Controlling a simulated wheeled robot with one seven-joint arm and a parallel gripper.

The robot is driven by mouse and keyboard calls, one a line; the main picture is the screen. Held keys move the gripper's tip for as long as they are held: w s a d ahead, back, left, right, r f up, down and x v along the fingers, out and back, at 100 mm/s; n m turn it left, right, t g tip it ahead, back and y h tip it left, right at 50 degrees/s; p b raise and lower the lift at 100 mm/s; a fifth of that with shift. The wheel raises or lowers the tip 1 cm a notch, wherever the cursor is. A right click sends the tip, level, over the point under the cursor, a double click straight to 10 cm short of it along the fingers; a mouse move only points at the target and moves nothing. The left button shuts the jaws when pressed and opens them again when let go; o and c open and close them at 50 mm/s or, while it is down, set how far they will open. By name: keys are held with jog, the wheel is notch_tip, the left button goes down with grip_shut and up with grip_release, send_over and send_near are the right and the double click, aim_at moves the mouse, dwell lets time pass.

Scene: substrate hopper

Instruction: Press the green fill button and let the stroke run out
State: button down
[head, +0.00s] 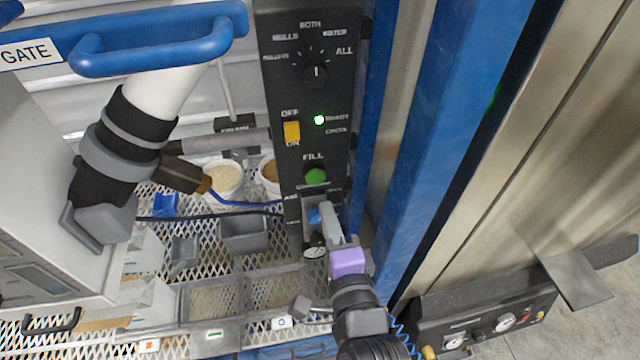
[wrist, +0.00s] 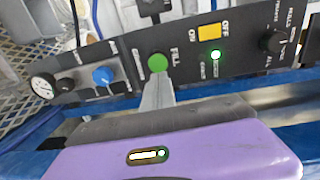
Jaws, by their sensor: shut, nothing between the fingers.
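The green fill button (head: 316,176) sits under the word FILL on the black control panel (head: 288,60). It also shows in the wrist view (wrist: 157,62), right at the end of my fingers. My gripper (head: 326,212) is shut and empty, below the button in the head view, with its purple body lower down. In the wrist view the grey fingertips (wrist: 158,80) overlap the button's lower edge. In the head view a gap shows between tips and button; I see no contact. The button's face is mostly uncovered.
A yellow OFF/ON switch (head: 291,131) and a lit green lamp (head: 319,120) sit above the button, with a selector knob (head: 316,71) higher. A blue knob (wrist: 103,75) and a gauge (wrist: 43,87) lie near my fingers. A blue post (head: 440,130) stands right.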

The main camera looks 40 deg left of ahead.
aim_at(316, 178)
jog(key=p+x, duration=0.1)
jog(key=x, duration=0.6)
jog(key=shift+f, duration=0.1)
